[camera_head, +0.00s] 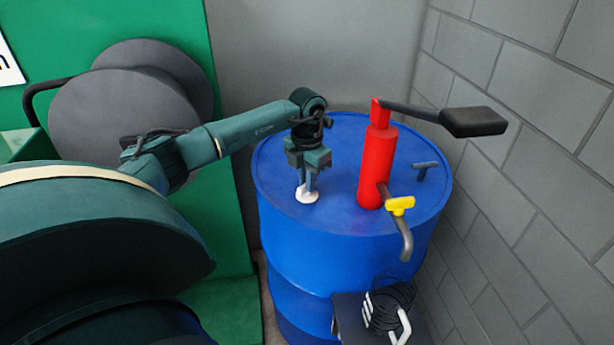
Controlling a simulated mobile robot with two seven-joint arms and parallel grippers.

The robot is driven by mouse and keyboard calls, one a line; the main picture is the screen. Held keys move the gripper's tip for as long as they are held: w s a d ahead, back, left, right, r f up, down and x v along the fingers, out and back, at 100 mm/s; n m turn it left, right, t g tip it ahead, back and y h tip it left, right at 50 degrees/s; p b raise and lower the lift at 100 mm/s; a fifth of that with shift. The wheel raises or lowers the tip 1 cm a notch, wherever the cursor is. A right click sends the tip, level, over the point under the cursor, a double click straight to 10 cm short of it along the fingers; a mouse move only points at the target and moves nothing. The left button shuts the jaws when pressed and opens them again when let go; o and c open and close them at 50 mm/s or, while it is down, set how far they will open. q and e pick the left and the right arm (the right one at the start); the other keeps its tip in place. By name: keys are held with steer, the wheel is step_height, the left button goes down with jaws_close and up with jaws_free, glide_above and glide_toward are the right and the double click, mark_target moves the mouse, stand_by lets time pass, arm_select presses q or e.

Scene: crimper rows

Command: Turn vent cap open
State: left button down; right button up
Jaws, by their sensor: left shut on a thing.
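A white vent cap (307,195) sits on the top of a blue drum (335,222), left of the red pump. My left gripper (308,188) points straight down over the cap, with its fingers shut on it. The fingers hide part of the cap, and I cannot tell how far it is turned. My right gripper is not in view.
A red pump (376,165) with a black lever (473,122) and a yellow-handled tap (400,205) stands right of the cap. A small blue T-handle (425,168) is near the drum's right rim. A grey block wall (530,190) closes the right side. A green machine (232,215) is at left.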

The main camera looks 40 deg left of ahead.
arm_select(q)
steer(key=n, duration=0.3)
steer(key=shift+r+p, duration=0.15)
steer(key=shift+p, duration=0.2)
steer(key=n, duration=0.2)
steer(key=shift+n+p, duration=0.8)
steer(key=shift+n, duration=0.8)
steer(key=shift+n+p, duration=0.3)
steer(key=shift+n, duration=1.3)
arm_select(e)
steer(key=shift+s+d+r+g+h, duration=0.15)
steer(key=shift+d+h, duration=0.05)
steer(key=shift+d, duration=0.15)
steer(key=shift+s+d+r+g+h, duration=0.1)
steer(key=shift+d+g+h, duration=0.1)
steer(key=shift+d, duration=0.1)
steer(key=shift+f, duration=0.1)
arm_select(q)
steer(key=c, duration=1.4)
jaws_free()
steer(key=shift+c, duration=0.2)
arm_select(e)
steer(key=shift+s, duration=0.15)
